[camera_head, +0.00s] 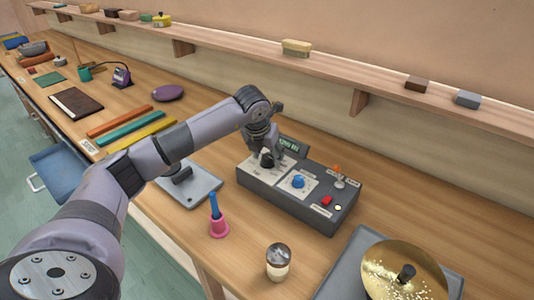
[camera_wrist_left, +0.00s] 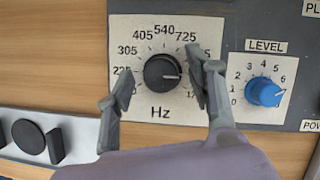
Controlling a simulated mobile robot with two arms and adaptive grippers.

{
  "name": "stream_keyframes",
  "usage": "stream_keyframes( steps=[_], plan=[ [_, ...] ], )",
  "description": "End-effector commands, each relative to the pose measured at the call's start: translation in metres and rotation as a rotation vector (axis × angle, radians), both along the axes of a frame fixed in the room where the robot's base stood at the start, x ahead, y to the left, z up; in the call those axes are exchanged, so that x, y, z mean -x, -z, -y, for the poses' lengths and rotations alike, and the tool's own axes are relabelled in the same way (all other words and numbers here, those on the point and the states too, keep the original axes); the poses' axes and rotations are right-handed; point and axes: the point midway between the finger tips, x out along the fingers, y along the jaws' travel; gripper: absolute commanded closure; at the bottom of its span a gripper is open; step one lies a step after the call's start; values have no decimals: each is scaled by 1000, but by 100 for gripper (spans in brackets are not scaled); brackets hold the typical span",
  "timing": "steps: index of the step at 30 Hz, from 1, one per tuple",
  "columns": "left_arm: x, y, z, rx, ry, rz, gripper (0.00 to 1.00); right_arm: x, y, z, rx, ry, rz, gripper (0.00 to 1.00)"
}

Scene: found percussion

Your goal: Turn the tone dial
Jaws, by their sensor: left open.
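The tone dial (camera_head: 266,159) is a black round knob on a pale plate at the left end of a dark grey control box (camera_head: 330,215). In the left wrist view the tone dial (camera_wrist_left: 161,72) has a Hz scale around it, and its light pointer mark points right. My left gripper (camera_wrist_left: 160,80) is open, with one finger to the left and one to the right of the dial. A gap shows between the left finger and the knob; the right finger is close, and contact cannot be told. In the head view the gripper (camera_head: 266,148) is over the dial. My right gripper is not in view.
A blue LEVEL knob (camera_wrist_left: 264,91) sits right of the dial. A grey pad (camera_head: 198,188), pink bell (camera_head: 219,225), shaker (camera_head: 278,262) and brass cymbal (camera_head: 400,265) stand nearby.

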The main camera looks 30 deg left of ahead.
Motion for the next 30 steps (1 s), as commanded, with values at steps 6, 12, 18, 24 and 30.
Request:
stream_keyframes(
  steps=[6, 12, 18, 24, 30],
  plan=[
    [-1, 3, 0, 0, 0, 0, 51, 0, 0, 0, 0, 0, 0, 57],
    [-1, 3, 0, 0, 0, 0, 58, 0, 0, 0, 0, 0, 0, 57],
    [-1, 2, 0, 0, 0, 0, 71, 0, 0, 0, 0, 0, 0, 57],
    [-1, 2, 0, 0, 0, 0, 85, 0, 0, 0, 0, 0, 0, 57],
    [-1, 2, 0, 0, 0, 0, 97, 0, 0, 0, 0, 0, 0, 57]
  ],
)
